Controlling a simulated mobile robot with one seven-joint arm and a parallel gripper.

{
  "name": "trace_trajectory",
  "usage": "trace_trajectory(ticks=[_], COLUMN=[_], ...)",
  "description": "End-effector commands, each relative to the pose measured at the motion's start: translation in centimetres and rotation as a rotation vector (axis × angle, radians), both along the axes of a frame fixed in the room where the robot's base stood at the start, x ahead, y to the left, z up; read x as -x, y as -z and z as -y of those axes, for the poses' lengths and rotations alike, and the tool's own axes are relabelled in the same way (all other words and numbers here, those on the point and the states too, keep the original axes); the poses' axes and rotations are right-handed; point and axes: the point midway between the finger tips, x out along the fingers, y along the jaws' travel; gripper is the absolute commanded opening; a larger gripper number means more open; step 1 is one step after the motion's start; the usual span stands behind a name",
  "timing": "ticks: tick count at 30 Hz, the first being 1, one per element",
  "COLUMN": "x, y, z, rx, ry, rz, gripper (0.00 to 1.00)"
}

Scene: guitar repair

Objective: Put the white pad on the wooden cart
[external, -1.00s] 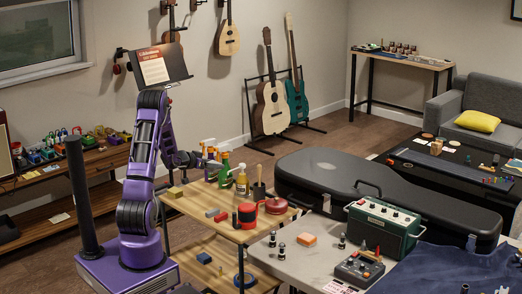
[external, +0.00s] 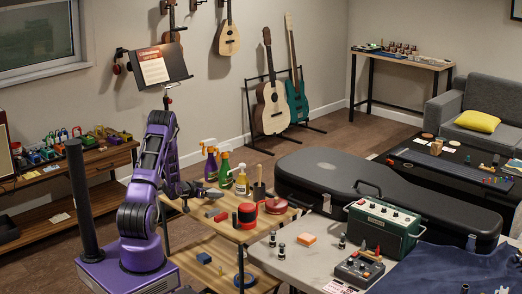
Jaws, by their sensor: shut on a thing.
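The wooden cart (external: 226,234) stands in front of my arm, with a light wood top and a lower shelf. My gripper (external: 214,193) is low over the left back part of the cart top, close to the spray bottles. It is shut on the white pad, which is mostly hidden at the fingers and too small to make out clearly. I cannot tell whether the pad touches the cart top.
The cart top carries spray bottles (external: 241,181), a brush (external: 259,190), a red mug (external: 247,213), a red round tin (external: 273,206) and small blocks (external: 220,216). Bare wood shows near its front edge. A grey table (external: 280,262) adjoins on the right.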

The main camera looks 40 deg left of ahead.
Motion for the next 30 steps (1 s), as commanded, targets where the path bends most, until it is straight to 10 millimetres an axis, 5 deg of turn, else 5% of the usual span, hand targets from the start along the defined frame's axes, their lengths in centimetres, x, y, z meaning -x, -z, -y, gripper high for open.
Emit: trace_trajectory(ticks=[4, 16, 17, 18, 21, 30], x=[0.0, 0.0, 0.0, 0.0, 0.0, 0.0], y=[2.2, 2.8, 2.6, 2.6, 2.6, 2.0], z=[0.0, 0.0, 0.0, 0.0, 0.0, 0.0], rx=[0.001, 0.0, 0.0, 0.0, 0.0, 0.0], ry=[0.001, 0.0, 0.0, 0.0, 0.0, 0.001], rz=[-0.003, -0.001, -0.001, -0.001, -0.001, -0.001], gripper=[0.22, 0.22, 0.79, 0.86, 1.0, 1.0])
